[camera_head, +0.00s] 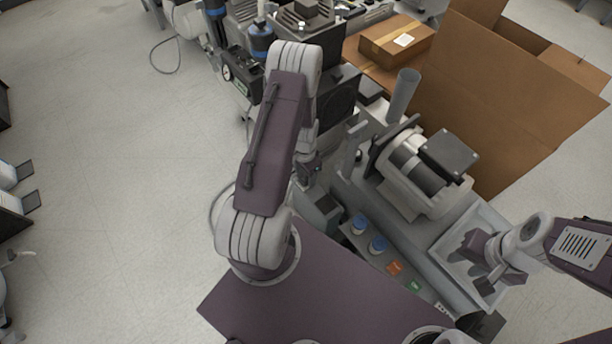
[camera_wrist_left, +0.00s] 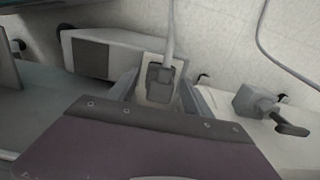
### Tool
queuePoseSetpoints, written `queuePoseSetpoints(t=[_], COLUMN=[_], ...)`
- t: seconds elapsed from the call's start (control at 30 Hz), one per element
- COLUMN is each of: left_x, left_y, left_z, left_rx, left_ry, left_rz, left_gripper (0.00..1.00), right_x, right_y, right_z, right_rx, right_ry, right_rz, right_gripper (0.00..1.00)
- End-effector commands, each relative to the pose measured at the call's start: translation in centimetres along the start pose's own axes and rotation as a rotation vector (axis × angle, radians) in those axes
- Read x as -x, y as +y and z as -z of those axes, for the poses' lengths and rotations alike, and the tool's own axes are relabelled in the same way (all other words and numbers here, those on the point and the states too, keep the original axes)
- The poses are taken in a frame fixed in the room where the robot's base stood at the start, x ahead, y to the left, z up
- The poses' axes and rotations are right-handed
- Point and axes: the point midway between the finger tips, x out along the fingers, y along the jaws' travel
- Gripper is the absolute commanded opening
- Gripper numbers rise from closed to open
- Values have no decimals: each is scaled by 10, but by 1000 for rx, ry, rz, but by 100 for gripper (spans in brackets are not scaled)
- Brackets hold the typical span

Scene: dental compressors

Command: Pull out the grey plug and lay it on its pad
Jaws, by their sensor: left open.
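The grey plug (camera_wrist_left: 160,82) shows in the left wrist view, with a grey cable rising from its top. It stands against a pale plate, which looks like its socket. My left gripper (camera_wrist_left: 158,92) is open, with one finger on each side of the plug; I cannot tell whether they touch it. In the head view the left gripper is mostly hidden behind its own arm. My right gripper (camera_head: 491,264) is open and empty over a light tray (camera_head: 447,244) at the right. I cannot make out which surface is the plug's pad.
A compressor motor (camera_head: 420,165) stands right of my left arm. An open cardboard box (camera_head: 510,95) is behind. A grey valve-like fitting (camera_wrist_left: 262,103) is right of the plug.

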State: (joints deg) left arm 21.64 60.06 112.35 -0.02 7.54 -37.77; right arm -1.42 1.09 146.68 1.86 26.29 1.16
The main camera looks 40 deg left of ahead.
Motion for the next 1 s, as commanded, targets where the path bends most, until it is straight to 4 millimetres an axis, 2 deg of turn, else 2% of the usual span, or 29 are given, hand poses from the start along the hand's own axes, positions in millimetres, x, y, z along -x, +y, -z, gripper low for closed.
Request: queuePoseSetpoints(t=[0.07, 0.27, 0.3, 0.57, 1.0], left_x=[0, 0, 0, 3, 21], left_y=[0, 0, 0, 0, 0], left_z=[0, 0, 0, 0, 0], left_rx=[0, 0, 0, 0, 0], left_ry=[0, 0, 0, -1, -1], left_rz=[0, 0, 0, 0, -1], left_gripper=[58, 3, 0, 0, 0], right_x=[0, 0, 0, 3, 20], right_y=[0, 0, 0, 0, 0], right_z=[0, 0, 0, 0, 2], right_rx=[0, 0, 0, 0, 0], right_ry=[0, 0, 0, 0, 0], right_rz=[0, 0, 0, 0, 0], right_gripper=[36, 36, 36, 36, 36])
